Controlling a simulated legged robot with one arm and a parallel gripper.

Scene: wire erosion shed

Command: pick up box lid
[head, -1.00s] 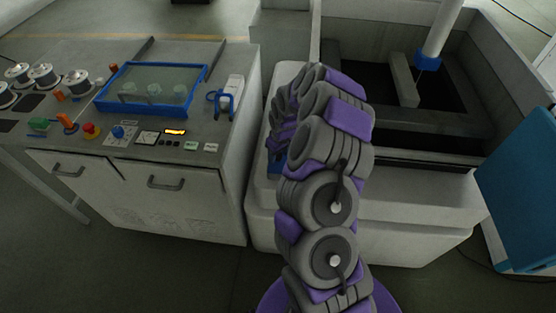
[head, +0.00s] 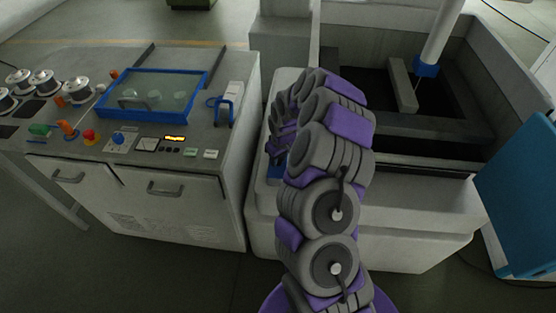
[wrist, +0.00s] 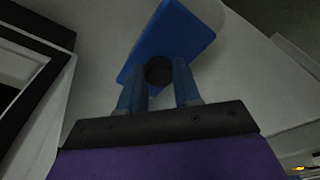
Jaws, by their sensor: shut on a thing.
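The box lid (wrist: 185,35) is a flat blue slab with a dark round knob (wrist: 159,70), seen in the wrist view. My gripper (wrist: 160,80) is shut on the knob, with one blue finger on each side of it. The lid lies just beyond the fingertips, over a pale grey surface. I cannot tell whether it rests there or is lifted. In the head view a blue piece (head: 275,171) shows beside my arm on the white machine ledge. My arm hides the gripper there.
A grey control cabinet (head: 215,178) stands left, with a blue-framed tray (head: 152,118), spools (head: 44,76) and knobs on top. The machine's dark open tank (head: 455,97) lies behind and right of my arm. A blue panel (head: 520,195) stands at the far right.

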